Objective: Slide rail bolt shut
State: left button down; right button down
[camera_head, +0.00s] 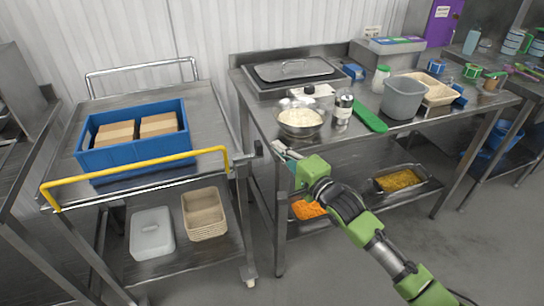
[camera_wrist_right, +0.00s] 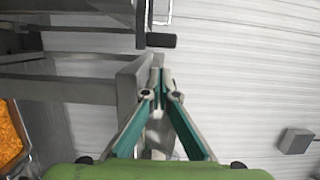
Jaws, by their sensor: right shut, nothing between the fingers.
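The yellow rail (camera_head: 140,172) runs along the front of the steel cart, from its left corner to its right corner. At its right end a small grey-and-black fitting, apparently the bolt (camera_head: 258,148), sticks out toward the table; its black end also shows in the right wrist view (camera_wrist_right: 161,40). I cannot tell how far the bolt is slid. My right gripper (camera_head: 282,148) is shut and empty, just right of the bolt and close to the table's front left corner. In the wrist view its fingertips (camera_wrist_right: 158,74) are close together, with the black end beyond them. My left gripper is out of view.
The cart (camera_head: 215,115) carries a blue crate (camera_head: 85,150) with cardboard boxes. The steel table (camera_head: 255,100) holds a rice bowl (camera_head: 300,122), a shaker (camera_head: 343,108) and a grey tub (camera_head: 403,96). A narrow gap separates cart and table; the table's corner leg is close to my right gripper.

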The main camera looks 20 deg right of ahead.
aim_at(258, 154)
jog(key=shift+s+a+r, duration=0.1)
jog(key=shift+s+a, duration=0.05)
jog(key=shift+a, duration=0.95)
jog(key=a+p, duration=0.1)
jog(key=a, duration=0.2)
jog(key=shift+a, duration=0.2)
jog(key=shift+s+a, duration=0.1)
jog(key=shift+a, duration=0.25)
